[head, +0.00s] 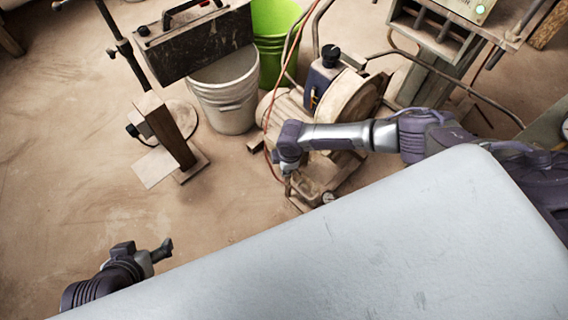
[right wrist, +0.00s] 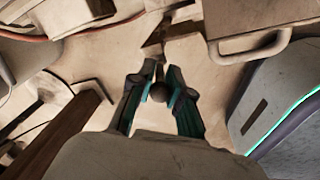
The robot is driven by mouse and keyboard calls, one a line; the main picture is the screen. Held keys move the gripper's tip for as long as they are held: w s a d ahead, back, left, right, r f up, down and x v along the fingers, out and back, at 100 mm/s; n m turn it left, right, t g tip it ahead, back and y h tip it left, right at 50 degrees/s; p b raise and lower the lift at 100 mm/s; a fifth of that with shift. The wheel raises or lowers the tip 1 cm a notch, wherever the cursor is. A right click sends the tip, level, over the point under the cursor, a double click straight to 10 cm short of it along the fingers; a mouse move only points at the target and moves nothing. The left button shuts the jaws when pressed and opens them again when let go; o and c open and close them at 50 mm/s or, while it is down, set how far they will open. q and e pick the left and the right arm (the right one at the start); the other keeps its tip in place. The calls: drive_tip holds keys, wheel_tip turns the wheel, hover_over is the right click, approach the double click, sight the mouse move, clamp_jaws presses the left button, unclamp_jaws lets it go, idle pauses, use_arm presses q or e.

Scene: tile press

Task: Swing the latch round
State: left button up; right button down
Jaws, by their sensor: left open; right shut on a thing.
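In the right wrist view, a small dark round knob (right wrist: 158,93) sits between the fingertips of my right gripper (right wrist: 160,88). The gripper is shut on it. I take it for the latch's knob, but the rest of the latch is hard to make out. In the head view, my right gripper (head: 288,170) points down at the near end of a dusty tan machine (head: 355,100), and its fingers are mostly hidden by the wrist. My left gripper (head: 164,250) is open and empty at the lower left, over bare floor, well apart from the machine.
A grey bucket (head: 228,105) and a green bucket (head: 276,22) stand behind the machine to the left. A wooden post (head: 168,135) stands further left. An orange hose (head: 268,125) runs down close to my right gripper.

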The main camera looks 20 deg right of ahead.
drive_tip(key=shift+s+d+r+t+p, duration=0.1)
drive_tip(key=shift+s+t+p, duration=0.3)
drive_tip(key=shift+p, duration=0.15)
drive_tip(key=shift+y, duration=0.3)
use_arm(q)
drive_tip(key=s+g, duration=0.1)
drive_tip(key=s+a+g+p, duration=0.1)
drive_tip(key=s, duration=0.1)
drive_tip(key=s+g+p, duration=0.1)
drive_tip(key=shift+s+a+f+y, duration=0.2)
drive_tip(key=shift+s+f+y, duration=0.1)
drive_tip(key=shift+f, duration=0.1)
use_arm(e)
drive_tip(key=t, duration=0.1)
drive_tip(key=s+t+y, duration=0.1)
drive_tip(key=f+t, duration=0.1)
drive_tip(key=t, duration=0.1)
drive_tip(key=shift+s+d+f, duration=0.1)
drive_tip(key=shift+s+d, duration=0.2)
drive_tip(key=shift+s, duration=0.1)
drive_tip(key=shift+t, duration=0.3)
drive_tip(key=c, duration=1.1)
unclamp_jaws()
drive_tip(key=shift+c, duration=0.2)
